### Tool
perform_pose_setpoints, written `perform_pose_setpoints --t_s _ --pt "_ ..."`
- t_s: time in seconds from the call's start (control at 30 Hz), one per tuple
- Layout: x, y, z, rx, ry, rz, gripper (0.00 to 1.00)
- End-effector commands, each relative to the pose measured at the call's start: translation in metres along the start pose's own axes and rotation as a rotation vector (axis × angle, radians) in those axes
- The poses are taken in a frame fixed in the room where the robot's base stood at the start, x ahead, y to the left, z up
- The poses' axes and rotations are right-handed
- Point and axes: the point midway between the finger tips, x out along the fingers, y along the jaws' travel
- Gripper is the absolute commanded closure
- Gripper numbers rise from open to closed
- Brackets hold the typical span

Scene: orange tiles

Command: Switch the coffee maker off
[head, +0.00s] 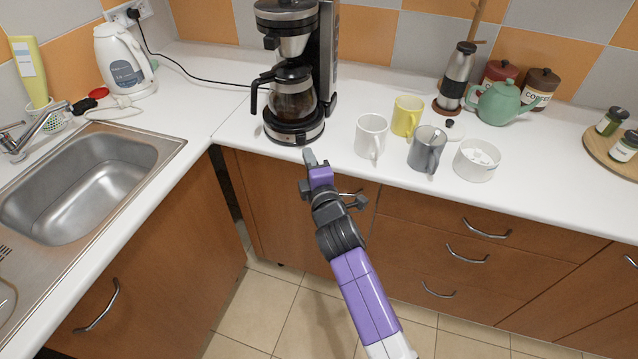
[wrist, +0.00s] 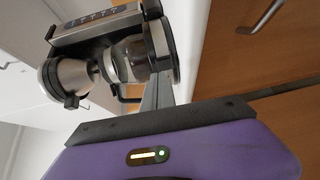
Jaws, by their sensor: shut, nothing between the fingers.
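The coffee maker (head: 290,75) is black and silver and stands upright on the white counter near the corner. Its glass carafe (head: 292,95) sits on the round base (head: 294,128) and holds some dark liquid. My gripper (head: 309,157) is shut and empty, just in front of the base at the counter's front edge; I cannot tell whether it touches. In the wrist view the coffee maker (wrist: 105,50) appears turned on its side, just beyond the finger (wrist: 155,92). I cannot make out a switch clearly in either view.
A sink (head: 90,175) and kettle (head: 122,60) are at left. A black cord (head: 190,76) crosses the counter behind.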

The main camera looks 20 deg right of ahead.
Motion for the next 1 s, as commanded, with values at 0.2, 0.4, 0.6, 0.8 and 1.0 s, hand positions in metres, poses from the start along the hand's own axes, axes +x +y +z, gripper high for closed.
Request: perform_pose_setpoints --t_s 0.2,0.4,0.6,0.8,1.0 --pt "-0.034 -0.002 0.001 -0.003 0.0 -0.002 1.0" --pt "-0.066 -0.002 0.0 -0.002 0.001 -0.002 1.0" --pt "-0.082 0.0 0.0 -0.001 0.001 -0.001 1.0" --pt "-0.085 0.001 0.0 0.0 0.0 -0.002 1.0" --pt "-0.085 0.001 0.0 0.0 0.0 -0.002 1.0"
